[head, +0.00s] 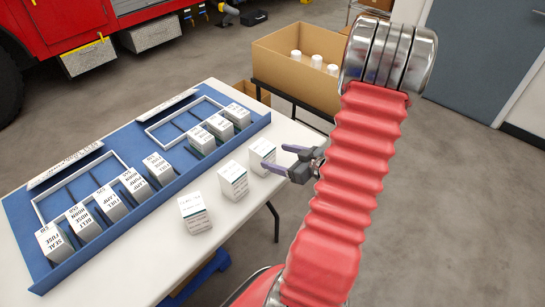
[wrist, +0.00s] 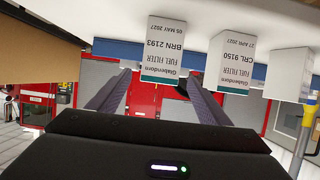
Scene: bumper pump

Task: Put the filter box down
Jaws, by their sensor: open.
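Three white filter boxes stand in a row on the white table: a near one (head: 194,212), a middle one (head: 233,180) and a far one (head: 262,154). My gripper (head: 274,157) is open at the right side of the far box, and one finger overlaps its front in the head view. The wrist view is upside down. There, a box labelled fuel filter BRN 2193 (wrist: 170,50) lies ahead, between the fingertips of my gripper (wrist: 157,73) or just beyond them. A box labelled CRL 9150 (wrist: 236,62) stands beside it.
A blue rack (head: 150,215) with several labelled boxes covers the table's left part. A cardboard carton (head: 300,62) with several white-topped items stands behind the table. A red vehicle (head: 70,25) is at the back left. The floor at right is clear.

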